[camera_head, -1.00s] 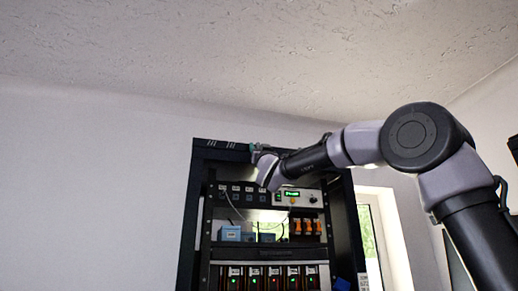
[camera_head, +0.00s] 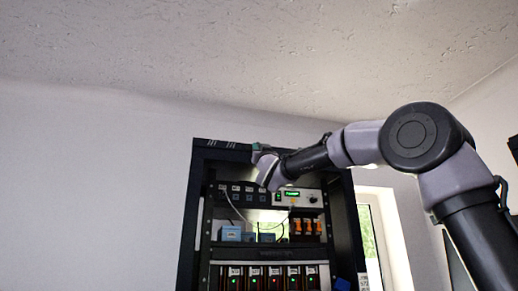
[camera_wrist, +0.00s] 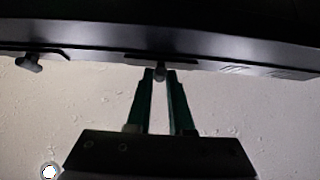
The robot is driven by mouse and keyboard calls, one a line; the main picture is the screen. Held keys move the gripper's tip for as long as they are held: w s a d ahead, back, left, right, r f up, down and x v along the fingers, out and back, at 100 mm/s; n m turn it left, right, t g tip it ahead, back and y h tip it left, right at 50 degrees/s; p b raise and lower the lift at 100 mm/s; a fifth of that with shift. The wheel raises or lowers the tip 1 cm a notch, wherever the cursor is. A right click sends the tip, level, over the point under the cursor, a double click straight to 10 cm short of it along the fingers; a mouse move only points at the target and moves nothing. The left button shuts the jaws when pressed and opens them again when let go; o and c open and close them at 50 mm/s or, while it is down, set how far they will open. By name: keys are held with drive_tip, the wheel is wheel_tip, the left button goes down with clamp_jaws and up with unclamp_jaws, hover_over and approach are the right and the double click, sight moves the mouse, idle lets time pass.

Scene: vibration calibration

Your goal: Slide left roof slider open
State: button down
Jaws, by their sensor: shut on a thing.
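The roof edge of the dark cabinet (camera_head: 200,160) carries the sliders. In the wrist view, a slider's small round knob (camera_wrist: 160,72) sits between my gripper's fingertips (camera_wrist: 161,78), under a thin dark plate. My gripper (camera_head: 257,149) is shut on this knob at the cabinet's top front edge. The wrist view appears upside down, so this is the left slider. Pale vent slots (camera_wrist: 255,71) show beside it, also left of my gripper in the head view (camera_head: 222,142). A second slider's knob (camera_wrist: 28,63) stands apart. My arm hides part of the cabinet's top right.
Inside the cabinet are a panel with a green display (camera_head: 292,195), blue boxes (camera_head: 231,234), orange switches (camera_head: 303,227) and several modules with green lights (camera_head: 274,280). The ceiling (camera_head: 200,50) is well above. A window (camera_head: 368,235) is at the right.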

sight(239, 145)
idle(0.7)
drive_tip(key=a, duration=0.2)
drive_tip(key=s+a, duration=0.1)
drive_tip(key=a, duration=0.1)
drive_tip(key=s+a, duration=0.1)
drive_tip(key=a, duration=0.2)
drive_tip(key=c, duration=0.8)
unclamp_jaws()
drive_tip(key=shift+a, duration=0.2)
drive_tip(key=shift+d, duration=0.1)
drive_tip(key=shift+s+f, duration=0.15)
drive_tip(key=v, duration=1)
drive_tip(key=shift+s+f, duration=0.2)
drive_tip(key=shift+d, duration=0.1)
